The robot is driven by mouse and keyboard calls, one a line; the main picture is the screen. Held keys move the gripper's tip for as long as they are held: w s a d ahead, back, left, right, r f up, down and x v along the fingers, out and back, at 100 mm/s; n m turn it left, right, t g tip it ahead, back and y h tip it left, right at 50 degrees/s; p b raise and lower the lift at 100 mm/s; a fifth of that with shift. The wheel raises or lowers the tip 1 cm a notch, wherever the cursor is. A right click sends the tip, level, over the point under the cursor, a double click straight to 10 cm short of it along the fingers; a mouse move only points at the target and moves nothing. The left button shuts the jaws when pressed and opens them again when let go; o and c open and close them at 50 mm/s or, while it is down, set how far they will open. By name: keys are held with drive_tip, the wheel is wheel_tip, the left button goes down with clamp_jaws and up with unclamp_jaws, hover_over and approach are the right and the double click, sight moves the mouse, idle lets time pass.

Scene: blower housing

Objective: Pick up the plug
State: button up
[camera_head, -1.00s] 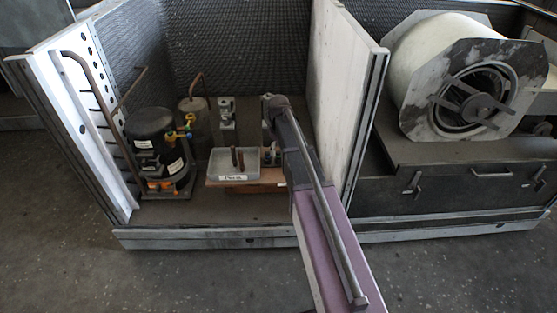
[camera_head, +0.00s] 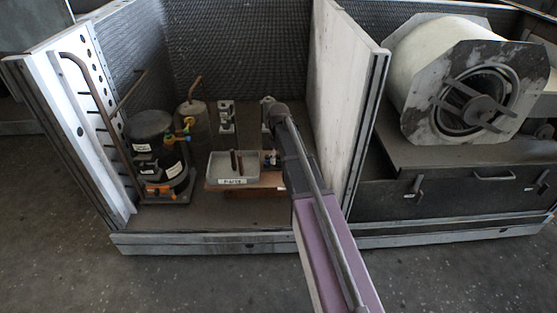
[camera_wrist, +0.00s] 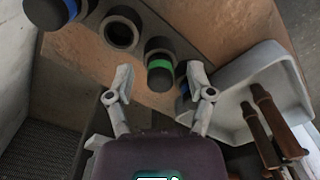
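In the wrist view a dark cylindrical plug with a green band (camera_wrist: 160,66) stands in a dark holder on a brown board (camera_wrist: 90,68). A similar blue-banded plug (camera_wrist: 60,12) is at the upper left, with an empty dark ring socket (camera_wrist: 121,30) between them. Another bit of blue (camera_wrist: 185,90) shows partly hidden behind the right finger. My gripper (camera_wrist: 160,80) is open, its fingers apart on either side of the green-banded plug in the picture. I cannot tell its height above the plug, and nothing is seen held. In the head view the board (camera_head: 262,188) is partly behind my arm.
A grey tray (camera_wrist: 228,112) with brown rods lies right of the fingers; it also shows in the head view (camera_head: 221,167). A black compressor (camera_head: 150,150) stands left. A white partition wall (camera_head: 338,95) rises close to the right of my arm. The front floor strip (camera_head: 200,212) is clear.

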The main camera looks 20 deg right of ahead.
drive_tip(key=c, duration=0.8)
drive_tip(key=shift+o, duration=0.2)
drive_tip(key=shift+r, duration=0.2)
wheel_tip(320, 180, up, 3)
drive_tip(key=p, duration=0.3)
drive_tip(key=shift+f, duration=0.1)
drive_tip(key=s+a+r+p, duration=0.1)
drive_tip(key=s+p, duration=0.1)
drive_tip(key=s, duration=1.4)
drive_tip(key=shift+a+r, duration=0.35)
drive_tip(key=shift+r, duration=0.05)
drive_tip(key=shift+d, duration=0.1)
